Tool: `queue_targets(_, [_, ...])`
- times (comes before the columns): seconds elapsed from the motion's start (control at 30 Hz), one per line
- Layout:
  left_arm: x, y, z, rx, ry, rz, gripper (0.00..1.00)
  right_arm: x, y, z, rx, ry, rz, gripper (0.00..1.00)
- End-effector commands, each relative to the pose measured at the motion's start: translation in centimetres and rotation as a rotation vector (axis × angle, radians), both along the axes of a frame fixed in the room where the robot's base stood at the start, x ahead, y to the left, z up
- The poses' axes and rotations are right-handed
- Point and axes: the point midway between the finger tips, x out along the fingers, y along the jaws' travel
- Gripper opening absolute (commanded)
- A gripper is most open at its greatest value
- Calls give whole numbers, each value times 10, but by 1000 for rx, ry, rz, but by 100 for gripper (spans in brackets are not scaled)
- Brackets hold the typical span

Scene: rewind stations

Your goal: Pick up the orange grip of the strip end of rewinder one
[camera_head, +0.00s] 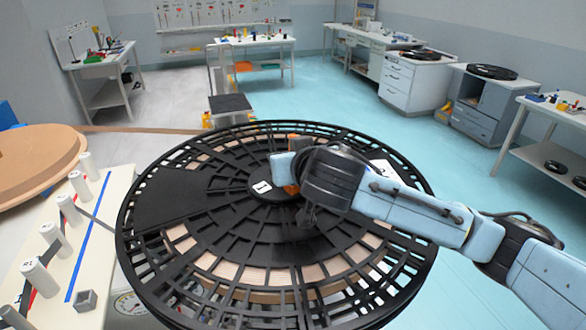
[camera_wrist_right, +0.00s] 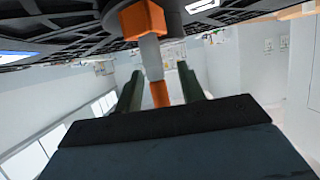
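The black spoked reel (camera_head: 165,200) of rewinder one lies flat in the middle of the head view, with a white "1" label (camera_head: 262,187) on its hub. Orange parts (camera_head: 292,190) show beside and behind my right wrist over the hub; the arm hides most of them. In the right wrist view an orange block (camera_wrist_right: 142,18) sits against the reel. A pale grey piece joins it to a smaller orange piece (camera_wrist_right: 160,94). My right gripper (camera_wrist_right: 160,74) has its dark fingers apart on either side of this piece, with visible gaps. My left gripper is out of view.
A white bench (camera_head: 100,235) with grey posts and a blue line stands at the left, beside a brown roll (camera_head: 40,165). A grey cube (camera_head: 86,300) sits at its front. Other tables and cabinets (camera_head: 410,80) stand far back, with clear floor (camera_head: 350,105) between.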

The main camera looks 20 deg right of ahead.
Motion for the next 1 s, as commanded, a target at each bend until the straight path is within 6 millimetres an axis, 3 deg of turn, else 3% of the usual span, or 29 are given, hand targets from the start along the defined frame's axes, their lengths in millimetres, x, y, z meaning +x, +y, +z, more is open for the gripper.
queue_targets(0.03, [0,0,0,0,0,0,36,0,0,0,0,0,0,35])
queue_targets(0.3, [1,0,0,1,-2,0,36,0,0,0,0,1,0,0])
queue_targets(0.67, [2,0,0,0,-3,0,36,0,0,4,1,-1,0,0])
queue_targets(1.0, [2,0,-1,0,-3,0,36,0,1,66,4,-5,1,0])
